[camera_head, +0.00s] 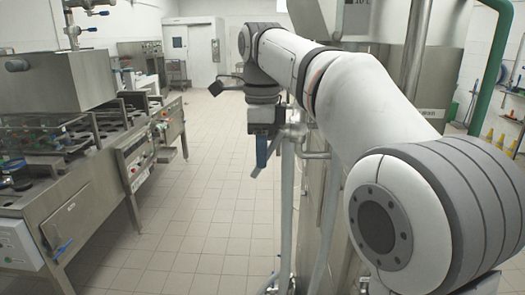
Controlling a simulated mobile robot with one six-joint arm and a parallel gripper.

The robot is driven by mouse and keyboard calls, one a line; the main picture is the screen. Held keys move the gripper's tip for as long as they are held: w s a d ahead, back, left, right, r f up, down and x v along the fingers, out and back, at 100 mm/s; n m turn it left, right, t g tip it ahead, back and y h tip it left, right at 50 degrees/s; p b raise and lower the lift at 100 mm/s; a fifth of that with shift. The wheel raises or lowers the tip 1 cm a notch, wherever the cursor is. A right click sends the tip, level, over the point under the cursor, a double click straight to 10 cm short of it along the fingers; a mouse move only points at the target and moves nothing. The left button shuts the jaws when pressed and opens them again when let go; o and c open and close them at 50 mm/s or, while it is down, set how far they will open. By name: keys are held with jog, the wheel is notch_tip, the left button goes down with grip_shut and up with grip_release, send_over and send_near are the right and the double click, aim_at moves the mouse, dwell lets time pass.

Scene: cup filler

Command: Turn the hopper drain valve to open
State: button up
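My arm reaches in from the right in the head view, and my gripper (264,132) points down beside the steel pipework of the hopper. A blue lever handle (262,152) hangs down right below the gripper, close to the steel valve body (296,131). The gripper and the handle overlap in this view; I cannot tell whether they touch. The fingers are small and dark, and I cannot tell whether they are open or shut. The steel hopper (322,18) stands behind my arm, which hides much of it.
Vertical steel pipes (287,205) stand below the valve. A steel filling machine (95,195) with another blue handle (62,250) lines the left side. A green pipe (487,75) runs at the right. The tiled floor (205,195) between is clear.

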grip_shut()
jog(key=shift+s, duration=0.15)
dwell(0.4)
